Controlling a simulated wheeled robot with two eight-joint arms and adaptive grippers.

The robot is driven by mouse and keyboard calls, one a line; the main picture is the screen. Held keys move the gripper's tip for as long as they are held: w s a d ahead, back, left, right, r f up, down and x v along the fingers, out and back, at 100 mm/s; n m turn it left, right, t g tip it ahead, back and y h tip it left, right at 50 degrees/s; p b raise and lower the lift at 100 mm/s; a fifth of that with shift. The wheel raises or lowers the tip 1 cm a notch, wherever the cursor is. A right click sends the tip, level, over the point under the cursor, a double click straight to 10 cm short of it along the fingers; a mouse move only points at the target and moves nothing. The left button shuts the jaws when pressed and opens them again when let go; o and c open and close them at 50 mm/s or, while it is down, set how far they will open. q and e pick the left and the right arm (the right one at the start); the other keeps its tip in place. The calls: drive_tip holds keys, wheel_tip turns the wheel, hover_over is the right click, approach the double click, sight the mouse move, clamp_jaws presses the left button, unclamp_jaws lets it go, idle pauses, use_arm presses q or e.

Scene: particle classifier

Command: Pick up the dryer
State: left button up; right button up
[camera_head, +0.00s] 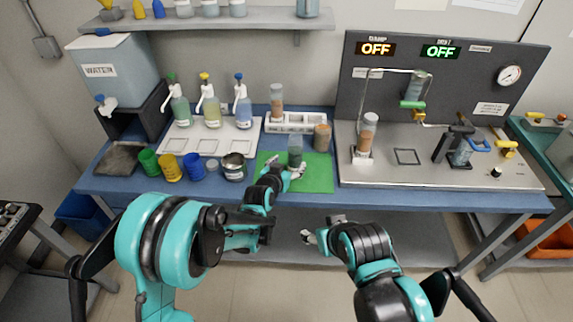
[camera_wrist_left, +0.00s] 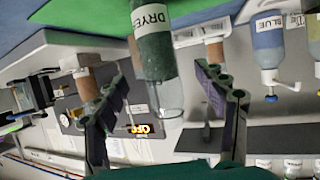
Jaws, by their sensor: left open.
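The dryer (camera_head: 295,148), a clear cylinder partly filled with dark green material, stands on the green mat (camera_head: 318,172) at the front of the blue bench. In the left wrist view the dryer (camera_wrist_left: 154,58) shows its DRYER label and lies between and beyond the two fingers. My left gripper (camera_head: 286,168) is open just in front of the dryer; it also shows empty in the left wrist view (camera_wrist_left: 142,72). Whether a finger touches the dryer cannot be told. My right gripper (camera_head: 322,229) hangs in front of the bench, fingers apart and empty, away from the dryer.
A white rack (camera_head: 290,122) with a brown-filled cylinder and a brown jar (camera_head: 322,137) stand close behind the dryer. Coloured cups and a metal cup (camera_head: 234,167) are to the left. The metal apparatus plate (camera_head: 440,178) is to the right. The mat's right part is clear.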

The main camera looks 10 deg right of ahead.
sight(293, 160)
use_arm(q)
drive_tip(key=b+x, duration=0.2)
drive_tip(key=x, duration=0.5)
drive_tip(key=shift+f+b, duration=0.25)
drive_tip(key=shift+b, duration=0.1)
drive_tip(key=shift+w+d+f, duration=0.1)
drive_tip(key=shift+w+d, duration=0.15)
drive_tip(key=shift+c, duration=0.2)
drive_tip(key=c, duration=1.5)
